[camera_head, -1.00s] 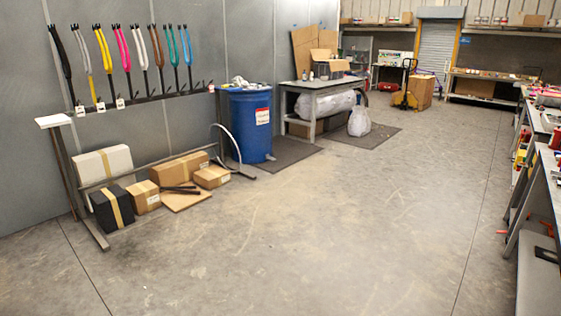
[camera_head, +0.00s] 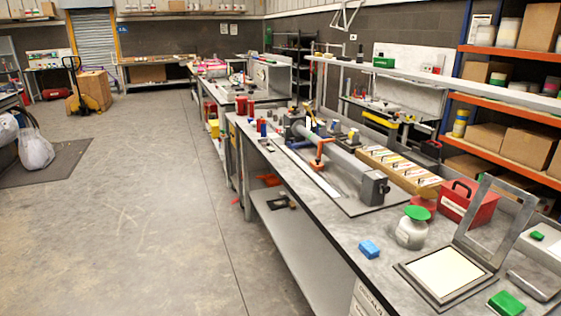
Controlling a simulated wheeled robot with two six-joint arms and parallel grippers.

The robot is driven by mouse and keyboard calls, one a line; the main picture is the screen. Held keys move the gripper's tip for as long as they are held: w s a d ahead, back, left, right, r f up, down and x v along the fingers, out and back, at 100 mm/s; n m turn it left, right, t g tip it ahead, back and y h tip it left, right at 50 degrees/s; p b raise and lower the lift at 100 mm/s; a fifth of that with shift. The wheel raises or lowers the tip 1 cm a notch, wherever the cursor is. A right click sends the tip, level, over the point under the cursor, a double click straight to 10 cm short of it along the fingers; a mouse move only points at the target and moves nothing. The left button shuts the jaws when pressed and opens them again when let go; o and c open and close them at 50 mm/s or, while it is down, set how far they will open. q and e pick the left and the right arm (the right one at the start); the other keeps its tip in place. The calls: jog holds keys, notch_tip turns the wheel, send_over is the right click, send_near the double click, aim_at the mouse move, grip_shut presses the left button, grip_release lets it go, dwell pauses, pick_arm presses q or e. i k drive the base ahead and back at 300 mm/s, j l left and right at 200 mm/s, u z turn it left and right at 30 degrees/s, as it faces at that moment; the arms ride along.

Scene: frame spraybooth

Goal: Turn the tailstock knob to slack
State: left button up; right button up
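A long grey machine bed with a cylinder along it (camera_head: 335,165) lies on the workbench (camera_head: 262,172) in the middle right. A dark grey block (camera_head: 374,188) stands at its near end, with small parts on its side. An orange handle or clamp (camera_head: 320,153) crosses the machine near its middle. A round grey end (camera_head: 291,128) shows at its far end. Which part is the tailstock knob, and how it is set, I cannot tell at this size. Neither of my grippers is in view.
Orange-edged shelves (camera_head: 512,92) rise at the right. The concrete floor (camera_head: 130,215) left of the bench is clear.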

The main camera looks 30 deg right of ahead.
aim_at(387, 188)
jog(key=i+z, duration=0.5)
jog(key=i, duration=0.2)
jog(key=i+j+z, duration=0.2)
jog(key=i+z, duration=0.25)
jog(key=i, duration=0.25)
